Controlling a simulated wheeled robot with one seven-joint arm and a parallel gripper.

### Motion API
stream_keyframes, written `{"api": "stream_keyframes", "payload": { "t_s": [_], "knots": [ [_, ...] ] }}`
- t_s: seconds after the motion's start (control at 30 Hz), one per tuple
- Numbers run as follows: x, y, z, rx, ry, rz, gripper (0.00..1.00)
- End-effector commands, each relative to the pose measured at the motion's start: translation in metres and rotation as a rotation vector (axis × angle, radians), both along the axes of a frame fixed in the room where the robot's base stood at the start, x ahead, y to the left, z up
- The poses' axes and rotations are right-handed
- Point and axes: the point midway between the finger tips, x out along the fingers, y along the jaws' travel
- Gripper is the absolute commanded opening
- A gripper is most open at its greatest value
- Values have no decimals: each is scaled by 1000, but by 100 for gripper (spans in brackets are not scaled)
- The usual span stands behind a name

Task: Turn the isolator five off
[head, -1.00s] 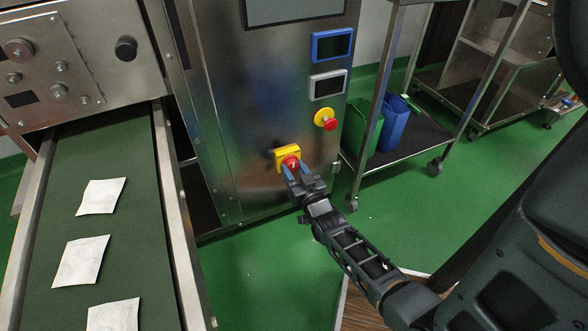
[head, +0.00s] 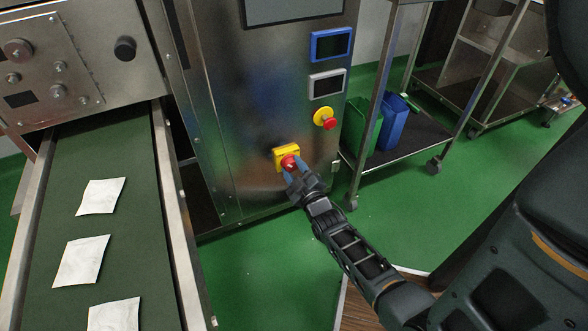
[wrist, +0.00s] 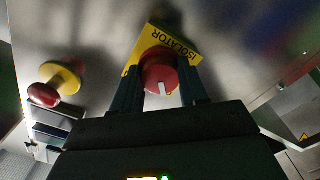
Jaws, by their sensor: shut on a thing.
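The isolator is a red rotary knob (head: 289,162) on a yellow square plate (head: 283,152), low on the front of the steel cabinet. In the wrist view the plate (wrist: 183,47) reads "ISOLATOR", and the red knob (wrist: 158,72) carries a white mark pointing toward my gripper. My gripper (head: 293,173) is at the knob in the head view. In the wrist view my gripper (wrist: 162,90) has one finger on each side of the knob, shut on it. The fingers hide the knob's sides. No number five can be read.
A red mushroom button on a yellow base (head: 325,119) is up and right of the isolator. Blue-framed (head: 332,45) and grey-framed (head: 327,84) panels sit above. A conveyor (head: 60,210) with white teabags runs at left. A trolley (head: 410,135) with green and blue bins stands at right.

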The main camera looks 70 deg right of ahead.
Motion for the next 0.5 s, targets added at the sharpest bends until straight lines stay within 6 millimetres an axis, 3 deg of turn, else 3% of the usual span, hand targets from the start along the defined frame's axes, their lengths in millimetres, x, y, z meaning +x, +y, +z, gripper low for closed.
{"api": "stream_keyframes", "payload": {
  "t_s": [0.5],
  "knots": [
    [0, 0, -1, -50, 62, 1, 13]
  ]
}}
